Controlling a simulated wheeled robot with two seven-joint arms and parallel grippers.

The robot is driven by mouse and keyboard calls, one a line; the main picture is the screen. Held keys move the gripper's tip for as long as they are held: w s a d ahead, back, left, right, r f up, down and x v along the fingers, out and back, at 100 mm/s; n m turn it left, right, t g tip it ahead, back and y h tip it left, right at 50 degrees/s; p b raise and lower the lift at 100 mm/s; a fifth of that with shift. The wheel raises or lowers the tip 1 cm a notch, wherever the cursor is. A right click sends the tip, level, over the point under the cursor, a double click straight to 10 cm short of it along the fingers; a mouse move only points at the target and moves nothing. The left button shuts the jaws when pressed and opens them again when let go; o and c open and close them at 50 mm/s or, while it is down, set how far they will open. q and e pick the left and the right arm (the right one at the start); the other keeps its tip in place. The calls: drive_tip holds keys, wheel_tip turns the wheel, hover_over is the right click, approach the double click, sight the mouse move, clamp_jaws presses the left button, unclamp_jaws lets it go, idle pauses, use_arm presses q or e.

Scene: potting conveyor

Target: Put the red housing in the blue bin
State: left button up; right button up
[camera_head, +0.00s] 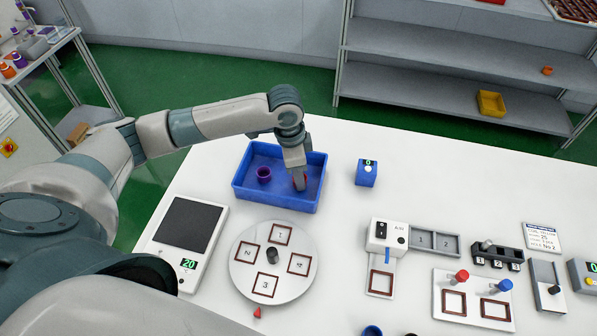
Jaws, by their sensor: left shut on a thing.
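The blue bin (275,200) is an open tray on the white table, left of the picture's middle. My left gripper (299,184) points down inside the right part of the bin. It is shut on a small red thing, the red housing (304,181), which is mostly hidden by the fingers. I cannot tell whether the housing touches the bin floor. My right gripper is not in view.
A purple cup-like part (264,174) stands in the bin's left part. A small blue box (366,173) stands to the right. A round numbered plate (250,287) and a scale (187,238) are in front. Several fixtures (472,298) fill the right side.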

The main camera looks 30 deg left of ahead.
use_arm(q)
drive_tip(key=shift+f, duration=0.15)
drive_tip(key=o, duration=1)
drive_tip(key=shift+s+a+r+b, duration=0.2)
drive_tip(key=shift+r+b, duration=0.3)
drive_tip(key=shift+r, duration=1.55)
drive_tip(key=shift+s+a+r+b, duration=0.15)
drive_tip(key=shift+r+b, duration=0.35)
drive_tip(key=shift+r, duration=1.5)
drive_tip(key=shift+s+a+r+b, duration=0.15)
drive_tip(key=shift+r+b, duration=0.35)
drive_tip(key=shift+r, duration=1.55)
